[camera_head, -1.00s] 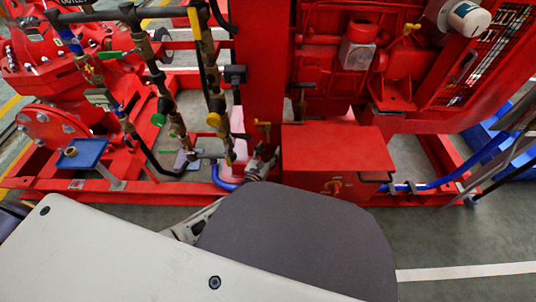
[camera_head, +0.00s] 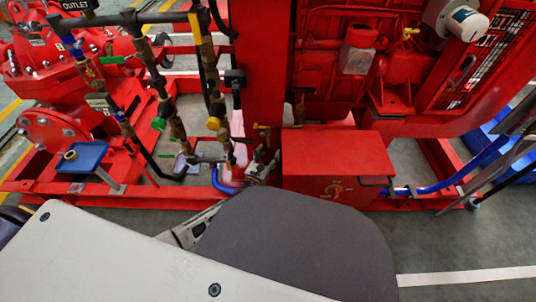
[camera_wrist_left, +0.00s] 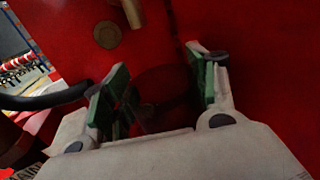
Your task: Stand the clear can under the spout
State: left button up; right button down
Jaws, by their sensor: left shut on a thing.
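My left gripper (camera_head: 262,165) is small and partly hidden in the head view, between the brass valves and the red box. In the left wrist view its two green-padded fingers (camera_wrist_left: 160,85) stand apart, with a dark see-through round shape between them, which looks like the clear can (camera_wrist_left: 162,88). The can cannot be made out in the head view. A tan pipe end (camera_wrist_left: 133,12) shows at the top of the wrist view, above the can; I cannot tell whether it is the spout. My right gripper is not in view.
A red box (camera_head: 335,155) stands just right of the gripper. Pipes with green and yellow valves (camera_head: 214,123) stand to its left. A blue tray with a brass ring (camera_head: 82,157) is farther left. A brass disc (camera_wrist_left: 106,35) is on the red surface in the wrist view.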

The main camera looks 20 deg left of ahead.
pick_arm(q)
jog(key=shift+f, duration=0.3)
dwell(0.6)
jog(key=o, duration=1.4)
jog(key=shift+s, duration=0.1)
jog(key=shift+s+a, duration=0.25)
jog(key=shift+s, duration=1.7)
jog(key=shift+s+a, duration=0.2)
jog(key=shift+s, duration=1.75)
jog(key=shift+s+a, duration=0.25)
jog(key=shift+s, duration=1.7)
